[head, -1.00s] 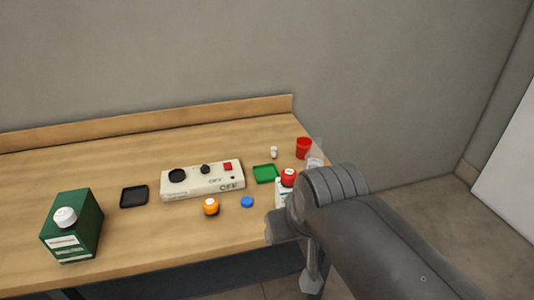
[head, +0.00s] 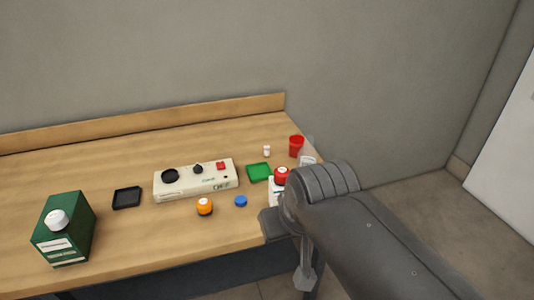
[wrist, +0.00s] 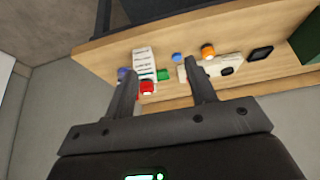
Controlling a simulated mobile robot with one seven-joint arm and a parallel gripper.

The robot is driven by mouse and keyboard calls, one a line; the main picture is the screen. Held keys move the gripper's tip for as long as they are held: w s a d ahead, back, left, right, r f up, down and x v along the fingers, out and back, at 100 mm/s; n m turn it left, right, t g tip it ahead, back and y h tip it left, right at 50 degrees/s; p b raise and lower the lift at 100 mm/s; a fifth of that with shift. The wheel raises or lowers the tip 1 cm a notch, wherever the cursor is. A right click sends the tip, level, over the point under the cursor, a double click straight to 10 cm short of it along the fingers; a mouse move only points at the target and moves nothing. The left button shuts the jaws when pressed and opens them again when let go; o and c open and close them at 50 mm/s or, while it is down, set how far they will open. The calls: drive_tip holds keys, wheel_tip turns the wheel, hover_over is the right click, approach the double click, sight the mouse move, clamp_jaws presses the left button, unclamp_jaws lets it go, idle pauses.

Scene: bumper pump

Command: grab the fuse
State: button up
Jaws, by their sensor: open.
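A small white piece (head: 266,151) stands near the back right of the wooden table in the head view. It may be the fuse, but it is too small to be sure. I cannot pick it out in the wrist view. My gripper (wrist: 161,65) is open and empty in the wrist view, its two fingers spread wide. Past the fingers lie the table's objects, some way off, and nothing is between the fingertips. In the head view my arm covers the table's right front corner and hides the gripper's fingers.
The white device (head: 195,180) has knobs and a red button. Around it are a green tray (head: 258,172), red cup (head: 296,147), red-capped white bottle (head: 281,173), orange-topped item (head: 205,206), blue cap (head: 240,201), black tray (head: 127,198) and green container (head: 64,230). The back left is clear.

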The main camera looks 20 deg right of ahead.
drive_tip(key=w+d+r, duration=0.1)
drive_tip(key=w+r, duration=0.4)
drive_tip(key=w, duration=0.8)
drive_tip(key=n+g+y, duration=0.1)
drive_tip(key=n, duration=0.2)
hover_over(267, 148)
drive_tip(key=s+d, duration=0.2)
drive_tip(key=s, duration=0.1)
wheel_tip(267, 148, down, 17)
drive_tip(key=x, duration=0.5)
drive_tip(key=shift+s+a, duration=0.15)
drive_tip(key=shift+s, duration=0.05)
drive_tip(key=x, duration=0.5)
drive_tip(key=shift+a+f, duration=0.15)
drive_tip(key=shift+a, duration=0.2)
drive_tip(key=shift+c, duration=0.2)
